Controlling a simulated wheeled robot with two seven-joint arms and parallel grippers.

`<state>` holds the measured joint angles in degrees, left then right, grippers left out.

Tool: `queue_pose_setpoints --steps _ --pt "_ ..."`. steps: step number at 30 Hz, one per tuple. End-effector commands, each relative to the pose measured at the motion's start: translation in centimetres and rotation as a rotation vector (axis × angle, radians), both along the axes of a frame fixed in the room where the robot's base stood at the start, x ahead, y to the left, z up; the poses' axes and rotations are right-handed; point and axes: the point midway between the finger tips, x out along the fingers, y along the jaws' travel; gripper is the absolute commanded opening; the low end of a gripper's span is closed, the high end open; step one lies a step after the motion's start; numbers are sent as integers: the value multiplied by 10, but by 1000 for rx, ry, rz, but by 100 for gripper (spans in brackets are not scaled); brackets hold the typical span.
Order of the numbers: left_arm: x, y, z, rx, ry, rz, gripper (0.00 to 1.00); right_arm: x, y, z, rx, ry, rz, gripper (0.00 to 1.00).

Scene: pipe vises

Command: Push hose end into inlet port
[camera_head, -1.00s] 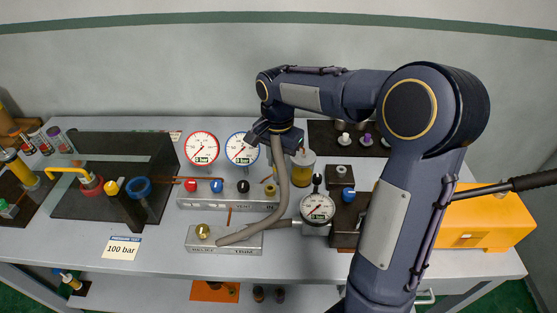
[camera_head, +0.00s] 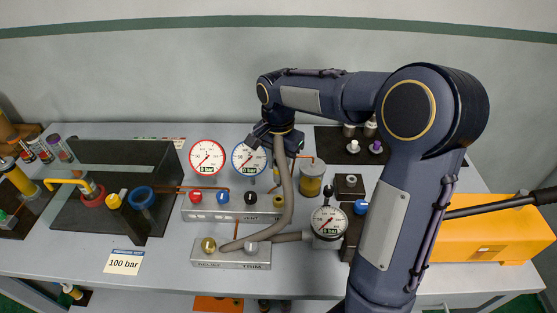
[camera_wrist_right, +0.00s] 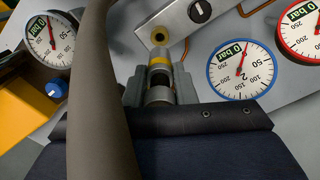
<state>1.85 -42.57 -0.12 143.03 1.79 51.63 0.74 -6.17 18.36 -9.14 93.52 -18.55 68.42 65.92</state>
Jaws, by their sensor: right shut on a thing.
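In the right wrist view, my right gripper (camera_wrist_right: 158,95) is shut on the metal hose end (camera_wrist_right: 160,78), which has a yellow band. The two look close and roughly in line, with a small gap. In the head view, the port (camera_head: 279,201) is at the block's right end. My left gripper is out of view.
The manifold (camera_head: 222,214) carries coloured knobs, with red and blue gauges behind. The relief/trim block (camera_head: 231,258) lies in front, partly under the hose. An amber jar (camera_head: 312,180) stands right of the gripper. Black vise plates are left; a yellow case (camera_head: 488,232) is right.

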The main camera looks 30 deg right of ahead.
Motion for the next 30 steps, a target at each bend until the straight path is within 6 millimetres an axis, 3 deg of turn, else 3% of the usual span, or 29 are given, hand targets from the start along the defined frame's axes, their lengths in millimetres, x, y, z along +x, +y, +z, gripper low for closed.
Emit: queue_pose_setpoints --steps 12,30 --pt "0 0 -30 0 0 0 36 0 0 -41 0 0 0 0" --pt "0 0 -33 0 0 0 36 0 0 -45 0 0 0 0"
